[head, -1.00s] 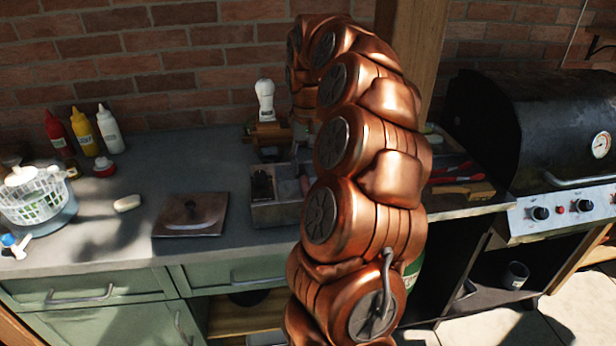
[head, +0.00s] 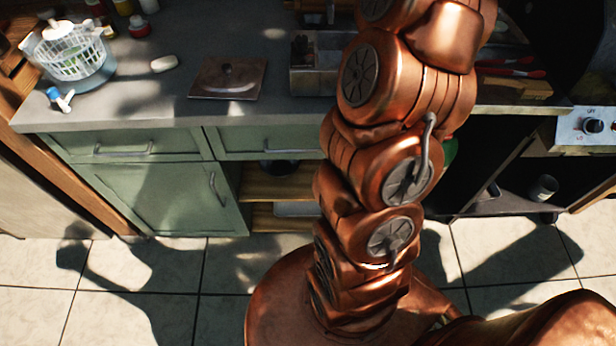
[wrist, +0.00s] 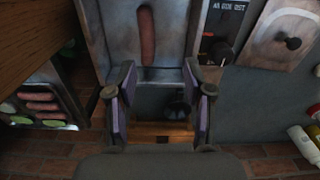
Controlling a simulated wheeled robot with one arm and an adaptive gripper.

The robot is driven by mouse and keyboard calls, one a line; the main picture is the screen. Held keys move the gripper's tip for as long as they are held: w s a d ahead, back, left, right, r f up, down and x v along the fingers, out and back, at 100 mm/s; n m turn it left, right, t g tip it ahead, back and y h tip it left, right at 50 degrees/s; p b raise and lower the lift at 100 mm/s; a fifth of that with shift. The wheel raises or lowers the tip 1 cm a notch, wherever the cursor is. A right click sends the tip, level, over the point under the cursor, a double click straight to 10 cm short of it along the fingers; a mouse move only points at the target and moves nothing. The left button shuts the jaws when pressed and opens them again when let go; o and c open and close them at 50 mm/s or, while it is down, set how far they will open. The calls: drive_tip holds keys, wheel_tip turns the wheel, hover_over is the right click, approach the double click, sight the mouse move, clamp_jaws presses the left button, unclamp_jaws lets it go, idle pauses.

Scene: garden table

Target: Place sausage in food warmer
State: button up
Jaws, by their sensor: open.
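My gripper (wrist: 158,78) is open and empty in the wrist view, its fingers apart. A brown-red sausage (wrist: 147,33) lies lengthwise in a metal compartment of the food warmer (wrist: 115,40), just beyond the fingertips. More sausages (wrist: 42,101) lie in a tray (wrist: 70,93) at the left, with green slices. In the head view the grey food warmer (head: 302,80) stands on the counter, partly hidden behind my arm. Its metal lid (head: 228,78) appears to lie flat on the counter to the left. My gripper is outside the head view.
In the head view, a salad spinner (head: 73,52) and a white oval object (head: 164,63) are on the counter's left. Red-handled tongs (head: 510,71) and the grill (head: 588,124) are to the right. Bottles (wrist: 303,143) stand at the wrist view's right edge.

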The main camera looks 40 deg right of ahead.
drive_tip(key=s+a+f+n, duration=0.1)
drive_tip(key=s+a+n, duration=0.15)
drive_tip(key=a, duration=0.75)
drive_tip(key=s+a+f+n, duration=0.1)
drive_tip(key=s+a+n, duration=0.15)
drive_tip(key=a, duration=0.65)
drive_tip(key=s+a+f+g, duration=0.1)
drive_tip(key=s+a+f, duration=0.4)
drive_tip(key=s, duration=0.4)
drive_tip(key=s+a+f+n, duration=0.1)
drive_tip(key=s+a+f, duration=0.4)
drive_tip(key=s, duration=0.5)
drive_tip(key=shift+s+a+f+n+g, duration=0.2)
drive_tip(key=shift+a+f+n+g, duration=0.1)
drive_tip(key=shift+a+f+g, duration=0.15)
drive_tip(key=shift+r, duration=0.1)
wheel_tip(320, 180, up, 4)
drive_tip(key=p, duration=0.4)
